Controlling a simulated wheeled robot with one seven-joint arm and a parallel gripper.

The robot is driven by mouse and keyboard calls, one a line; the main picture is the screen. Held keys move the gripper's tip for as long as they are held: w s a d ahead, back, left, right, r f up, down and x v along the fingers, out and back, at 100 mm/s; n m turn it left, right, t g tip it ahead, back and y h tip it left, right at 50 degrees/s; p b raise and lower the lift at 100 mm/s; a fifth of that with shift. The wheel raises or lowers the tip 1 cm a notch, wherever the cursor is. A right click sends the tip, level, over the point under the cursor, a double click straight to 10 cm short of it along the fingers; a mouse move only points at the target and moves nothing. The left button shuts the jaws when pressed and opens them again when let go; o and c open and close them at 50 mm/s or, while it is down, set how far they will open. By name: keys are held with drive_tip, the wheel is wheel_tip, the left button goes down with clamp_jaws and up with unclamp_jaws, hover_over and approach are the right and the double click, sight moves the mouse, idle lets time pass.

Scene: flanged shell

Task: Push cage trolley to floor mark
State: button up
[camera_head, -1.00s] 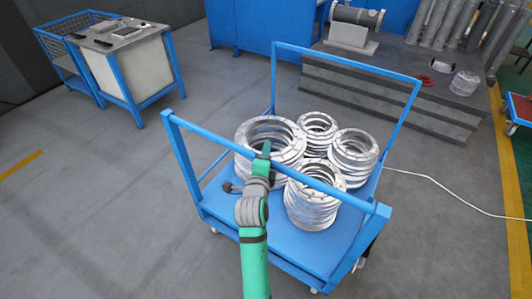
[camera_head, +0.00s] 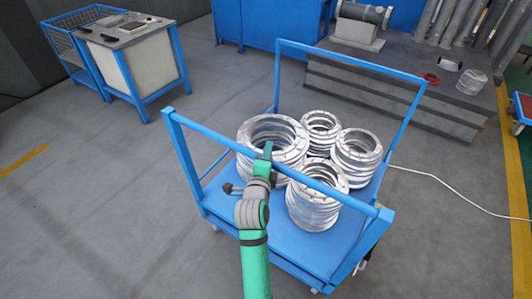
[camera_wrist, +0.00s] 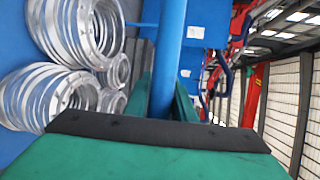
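The cage trolley (camera_head: 298,250) is a blue cart with a flat deck and upright tube frames at its two ends. Several stacks of silver flanged rings (camera_head: 318,195) stand on its deck. My gripper (camera_head: 265,152) is at the near frame's top bar (camera_head: 330,188), around its middle. In the wrist view, the green fingers of my gripper (camera_wrist: 163,85) lie on both sides of the blue bar (camera_wrist: 168,45) and appear closed on it. Yellow floor lines show at the left (camera_head: 22,160) and right (camera_head: 515,160); I cannot tell whether either is the floor mark.
A blue-framed bench (camera_head: 133,60) and a mesh cage stand back left. Dark grey steps (camera_head: 400,98) lie close behind the trolley, with pipes at the back right. A white cable (camera_head: 440,182) runs across the floor at right. The floor at left is clear.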

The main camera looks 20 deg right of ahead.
drive_tip(key=shift+o, duration=1.4)
drive_tip(key=shift+d, duration=0.1)
drive_tip(key=shift+w, duration=0.1)
drive_tip(key=shift+w, duration=0.1)
drive_tip(key=v, duration=1.1)
